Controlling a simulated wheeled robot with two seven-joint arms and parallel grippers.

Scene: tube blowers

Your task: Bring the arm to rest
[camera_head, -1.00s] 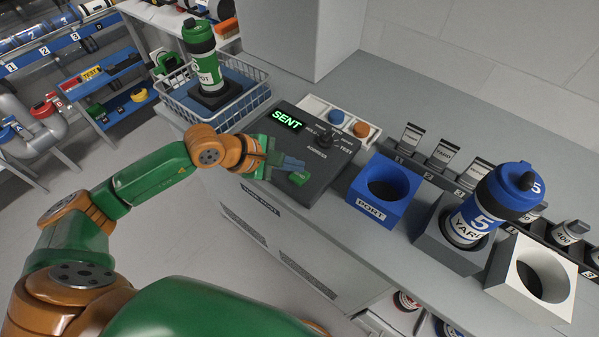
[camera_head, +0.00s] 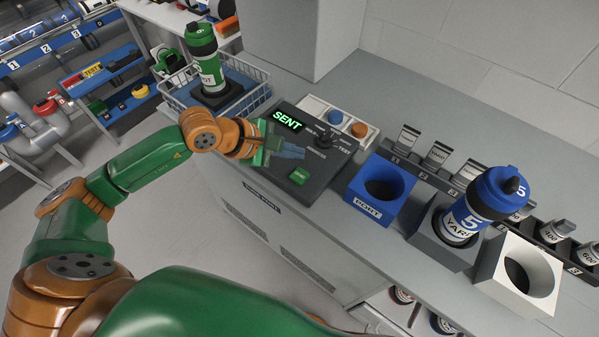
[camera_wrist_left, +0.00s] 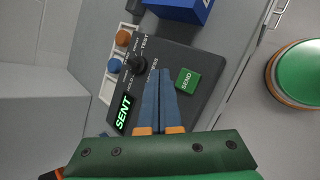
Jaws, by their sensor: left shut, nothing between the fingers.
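My left arm (camera_head: 150,165) is green and orange and comes in from the left in the head view. Its gripper (camera_head: 300,153) is over the dark control panel (camera_head: 318,178), with its blue fingers together and nothing between them. In the left wrist view the closed fingers (camera_wrist_left: 166,85) point across the panel, beside the green SEND button (camera_wrist_left: 187,80). The button (camera_head: 299,176) shows uncovered in the head view. The panel's display (camera_head: 287,119) reads SENT in lit green letters. My right gripper is not in view.
A wire basket (camera_head: 262,92) holding a green canister (camera_head: 205,60) stands behind the gripper. To the right are a blue PORT block (camera_head: 365,205), a blue canister 5 (camera_head: 470,215) in a grey holder, and an empty white holder (camera_head: 495,262). Open floor (camera_head: 215,235) lies in front of the counter.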

